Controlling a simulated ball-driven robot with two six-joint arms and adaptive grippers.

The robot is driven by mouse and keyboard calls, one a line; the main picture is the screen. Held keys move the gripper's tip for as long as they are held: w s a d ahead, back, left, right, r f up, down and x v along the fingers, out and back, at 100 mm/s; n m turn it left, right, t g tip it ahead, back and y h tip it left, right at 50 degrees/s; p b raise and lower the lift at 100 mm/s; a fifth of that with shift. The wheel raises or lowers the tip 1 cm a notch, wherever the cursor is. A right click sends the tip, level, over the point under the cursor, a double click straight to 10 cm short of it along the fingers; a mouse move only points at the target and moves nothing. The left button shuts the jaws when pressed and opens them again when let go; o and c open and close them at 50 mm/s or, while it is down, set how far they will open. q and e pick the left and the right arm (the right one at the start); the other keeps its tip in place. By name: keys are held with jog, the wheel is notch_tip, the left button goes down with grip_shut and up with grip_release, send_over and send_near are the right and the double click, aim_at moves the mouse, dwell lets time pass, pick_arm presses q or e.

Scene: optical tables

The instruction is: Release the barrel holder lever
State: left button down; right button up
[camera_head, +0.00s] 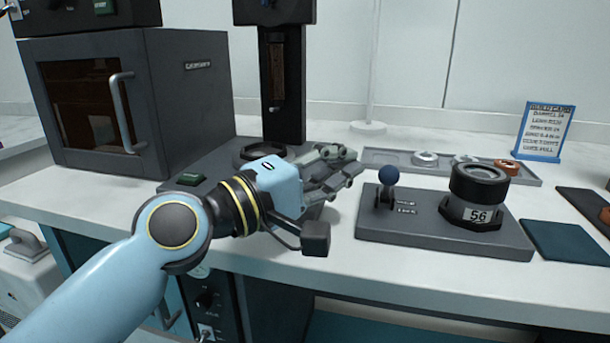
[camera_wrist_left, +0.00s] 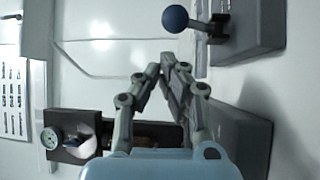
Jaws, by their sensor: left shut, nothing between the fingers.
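The barrel holder (camera_head: 445,232) is a grey base plate on the bench. A black barrel (camera_head: 478,185) marked 56 stands upright in its round seat at the right of the plate. The lever (camera_head: 388,180), with a blue ball knob, stands up at the left of the plate. My left gripper (camera_head: 356,166) is shut and empty, left of the lever and apart from it. In the left wrist view the gripper's fingertips (camera_wrist_left: 168,56) meet, and the blue knob (camera_wrist_left: 175,18) shows beyond them at the top. My right gripper is not in view.
A tall dark press-like instrument (camera_head: 285,80) stands behind my left gripper. A grey oven-like cabinet (camera_head: 180,95) is at the left. A tray (camera_head: 385,157) with small rings lies behind the holder. A blue build card (camera_head: 543,131) stands at the back right. A dark teal mat (camera_head: 565,242) lies right of the holder.

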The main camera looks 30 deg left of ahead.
pick_arm(q)
jog(key=v, duration=0.8)
dwell(0.4)
